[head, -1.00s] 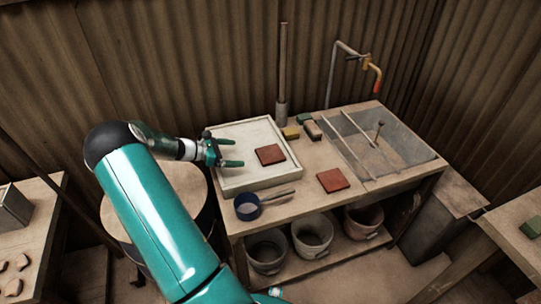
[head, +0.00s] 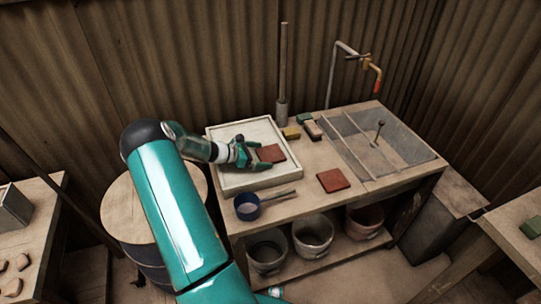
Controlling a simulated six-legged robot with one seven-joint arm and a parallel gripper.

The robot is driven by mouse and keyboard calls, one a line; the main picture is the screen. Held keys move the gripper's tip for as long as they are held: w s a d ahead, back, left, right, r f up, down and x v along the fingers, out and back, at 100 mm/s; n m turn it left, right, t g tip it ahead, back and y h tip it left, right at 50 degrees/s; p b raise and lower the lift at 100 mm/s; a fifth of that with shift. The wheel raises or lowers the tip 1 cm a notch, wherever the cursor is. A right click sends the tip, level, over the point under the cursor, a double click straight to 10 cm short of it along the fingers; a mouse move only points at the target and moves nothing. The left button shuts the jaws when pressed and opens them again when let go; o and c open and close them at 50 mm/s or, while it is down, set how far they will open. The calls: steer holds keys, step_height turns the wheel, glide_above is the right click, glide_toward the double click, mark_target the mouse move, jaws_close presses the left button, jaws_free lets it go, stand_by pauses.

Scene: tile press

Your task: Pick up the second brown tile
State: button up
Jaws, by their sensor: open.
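Two square reddish-brown tiles show in the head view. One brown tile (head: 271,153) lies in the shallow white tray (head: 240,184). The other brown tile (head: 333,181) lies flat on the bare wooden bench (head: 310,191), right of the tray. My gripper (head: 262,156) is over the tray at the left side of the tile there, with its fingers open and reaching along that tile. Its fingers partly cover the tile's left edge. I cannot tell whether they touch it.
A dark blue pot with a handle (head: 248,207) stands at the bench's front left. Yellow (head: 291,133) and green (head: 304,119) blocks lie near an upright post (head: 282,80). A grey sink (head: 400,140) crossed by bars is at right. Buckets (head: 313,235) stand below.

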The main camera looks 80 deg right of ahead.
steer(key=shift+c, duration=0.4)
steer(key=c, duration=0.9)
steer(key=shift+o, duration=0.2)
steer(key=shift+r, duration=0.15)
